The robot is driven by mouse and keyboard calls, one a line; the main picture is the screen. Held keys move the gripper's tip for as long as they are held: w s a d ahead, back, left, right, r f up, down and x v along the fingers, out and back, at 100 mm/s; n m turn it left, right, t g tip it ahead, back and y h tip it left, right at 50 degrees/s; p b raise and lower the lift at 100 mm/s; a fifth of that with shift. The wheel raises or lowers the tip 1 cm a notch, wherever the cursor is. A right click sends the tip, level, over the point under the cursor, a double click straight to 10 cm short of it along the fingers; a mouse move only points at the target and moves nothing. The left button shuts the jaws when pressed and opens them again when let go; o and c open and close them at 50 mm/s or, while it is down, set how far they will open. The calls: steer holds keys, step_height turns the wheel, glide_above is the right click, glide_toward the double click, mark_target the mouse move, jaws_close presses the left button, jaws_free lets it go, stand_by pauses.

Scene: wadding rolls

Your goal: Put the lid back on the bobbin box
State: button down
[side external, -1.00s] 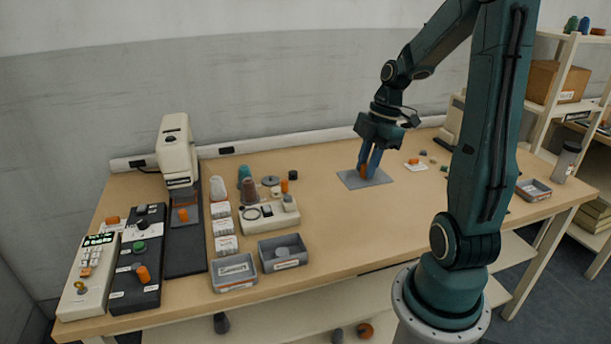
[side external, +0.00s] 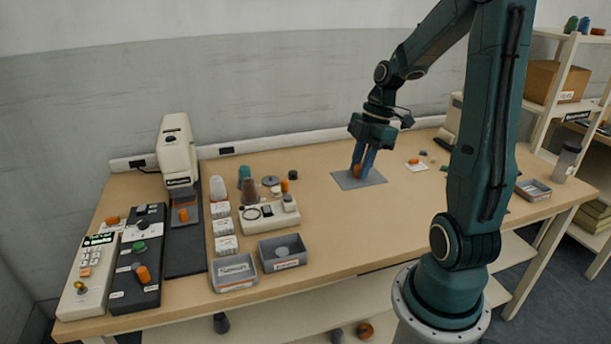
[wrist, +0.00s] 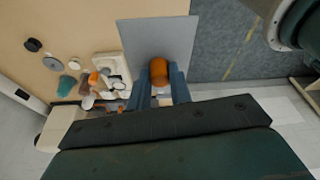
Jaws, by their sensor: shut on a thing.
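My gripper (side external: 362,170) is shut on an orange knob (wrist: 159,72) standing on a flat grey plate (side external: 348,182), which looks like the lid. The plate also shows in the wrist view (wrist: 150,38), reaching outward beyond the fingers. It is over the right-middle part of the table; I cannot tell its height above the surface. Two grey boxes without lids stand at the table's front edge. The left grey box (side external: 235,284) has a white label; the right grey box (side external: 284,265) holds a round grey thing. I cannot read which is the bobbin box.
A pale device (side external: 268,214) stands just behind the boxes, with thread cones (side external: 249,190) and small parts behind it. White packs (side external: 225,227) line its left. Another grey tray (side external: 534,189) is at the far right. Bare tabletop (side external: 340,225) lies between plate and boxes.

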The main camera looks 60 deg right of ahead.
steer(key=w+a+f, duration=0.9)
steer(key=w+a, duration=0.4)
steer(key=a, duration=0.1)
steer(key=shift+w+f, duration=0.1)
steer(key=shift+f, duration=2.55)
steer(key=shift+f, duration=0.2)
stand_by(0.7)
steer(key=c, duration=0.7)
jaws_free()
steer(key=shift+r, duration=0.25)
